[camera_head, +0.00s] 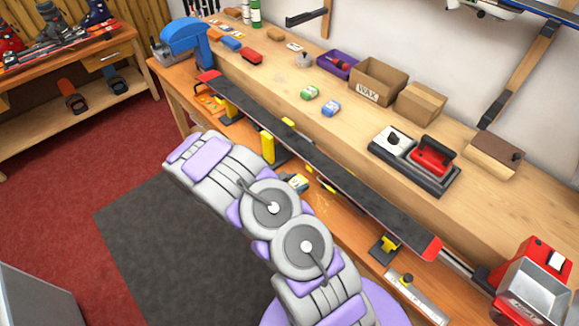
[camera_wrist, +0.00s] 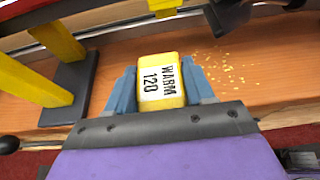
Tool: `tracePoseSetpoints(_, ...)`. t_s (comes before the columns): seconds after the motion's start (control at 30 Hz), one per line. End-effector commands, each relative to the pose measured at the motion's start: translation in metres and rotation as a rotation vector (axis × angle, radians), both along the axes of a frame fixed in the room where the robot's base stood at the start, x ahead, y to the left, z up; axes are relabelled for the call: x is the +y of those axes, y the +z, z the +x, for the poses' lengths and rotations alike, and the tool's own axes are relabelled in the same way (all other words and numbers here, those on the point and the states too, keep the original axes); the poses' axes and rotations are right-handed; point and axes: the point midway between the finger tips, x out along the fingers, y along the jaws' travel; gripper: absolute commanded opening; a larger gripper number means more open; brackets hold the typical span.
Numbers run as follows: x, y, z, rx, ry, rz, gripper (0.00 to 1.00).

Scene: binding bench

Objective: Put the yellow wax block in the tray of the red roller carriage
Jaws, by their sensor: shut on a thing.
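The yellow wax block (camera_wrist: 162,82), with a white label reading "WARM 120", is between the blue-grey fingers of my gripper (camera_wrist: 163,90) in the wrist view. The fingers press on its two sides, over the wooden lower shelf of the bench. I cannot tell whether the block touches the shelf. In the head view my gripper (camera_head: 297,183) is low beside the bench, partly hidden by my arm, and the block is hard to make out. The red roller carriage (camera_head: 548,252) stands at the lower right of the head view. Its silver tray (camera_head: 536,312) is open on top and looks empty.
A long black ski (camera_head: 330,165) with red ends lies along the bench, between my gripper and the wall side. Yellow vises (camera_head: 268,146) stand under it. A double iron stand (camera_head: 410,165), a wax box (camera_head: 377,82) and small blocks sit on the upper bench.

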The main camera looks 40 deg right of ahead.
Motion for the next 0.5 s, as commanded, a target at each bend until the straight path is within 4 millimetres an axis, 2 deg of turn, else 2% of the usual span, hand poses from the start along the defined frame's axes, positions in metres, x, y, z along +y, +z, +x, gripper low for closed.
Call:
tracePoseSetpoints(0.1,-0.017,-0.004,0.026,-0.007,-0.005,0.001,0.21)
tracePoseSetpoints(0.3,-0.04,-0.008,0.065,-0.006,-0.003,0.002,0.21)
tracePoseSetpoints(0.5,-0.052,-0.009,0.085,-0.003,0.001,0.0,0.21)
